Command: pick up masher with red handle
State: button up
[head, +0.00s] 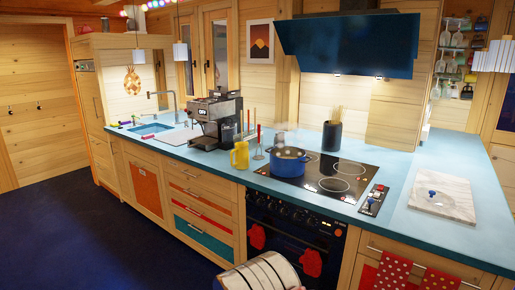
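A masher with a red handle (259,133) appears to stand upright on the blue countertop (225,165), with its metal end down. It is small in the head view. It stands just right of a yellow mug (240,156) and left of a blue pot (288,162). I cannot tell whether it touches the mug. My gripper is not in view.
An espresso machine (217,118) stands left of the mug. The pot is on a black cooktop (335,175), with a dark utensil holder (331,136) behind. A marble board (442,196) lies right. Dark floor (80,235) is open at left. A cream, dark-banded object (258,276) shows at the bottom edge.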

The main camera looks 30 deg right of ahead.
aim_at(259, 157)
jog(key=u, duration=0.15)
jog(key=i, duration=2.75)
jog(key=z, duration=0.9)
jog(key=i, duration=0.5)
jog(key=z, duration=0.8)
jog(key=i, duration=0.65)
jog(key=z, duration=0.4)
